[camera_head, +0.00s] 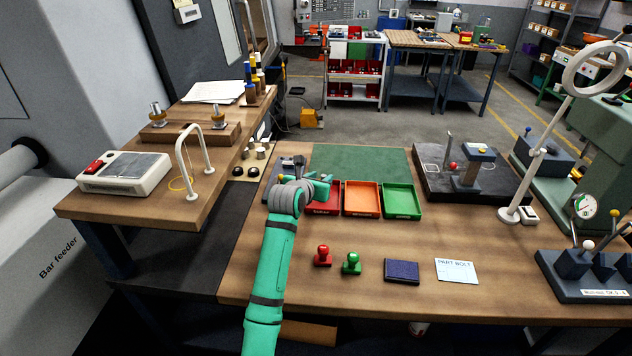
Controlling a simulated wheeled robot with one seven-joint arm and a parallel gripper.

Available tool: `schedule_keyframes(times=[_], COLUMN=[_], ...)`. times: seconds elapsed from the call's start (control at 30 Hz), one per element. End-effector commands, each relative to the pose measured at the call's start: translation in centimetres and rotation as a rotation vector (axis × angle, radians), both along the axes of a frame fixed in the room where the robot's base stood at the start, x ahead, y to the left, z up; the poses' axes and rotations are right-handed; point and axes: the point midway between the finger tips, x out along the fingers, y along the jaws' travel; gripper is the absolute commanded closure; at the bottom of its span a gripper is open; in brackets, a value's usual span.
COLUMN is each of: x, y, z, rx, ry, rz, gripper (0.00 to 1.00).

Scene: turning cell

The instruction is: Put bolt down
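My gripper (323,184) is over the left part of the front bench, at the back edge of the red tray (325,211). Its fingers are small and partly covered by my own wrist, so I cannot tell whether they are open or shut. I cannot make out a bolt in or near it. A card reading "PART BOLT" (456,270) lies at the front right of the bench. An orange tray (361,213) and a green tray (403,214) stand in a row right of the red one; both look empty.
A dark fixture (291,163) stands just behind my wrist. A green mat (360,160) lies clear behind the trays. A red stamp (323,257), a green stamp (351,264) and a dark blue pad (401,271) are in front. A magnifier lamp (540,150) stands right.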

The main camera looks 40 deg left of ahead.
Motion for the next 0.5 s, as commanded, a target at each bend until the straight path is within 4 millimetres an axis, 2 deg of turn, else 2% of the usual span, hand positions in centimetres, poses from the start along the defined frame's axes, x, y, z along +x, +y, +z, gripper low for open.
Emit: schedule_keyframes(times=[0.2,0.5], x=[-2.8,-3.8], y=[-0.8,-1.1], z=[1.2,1.6], rx=[0.001,0.0], ry=[-0.001,0.0], rz=[0.001,0.0], gripper=[0.66,0.66])
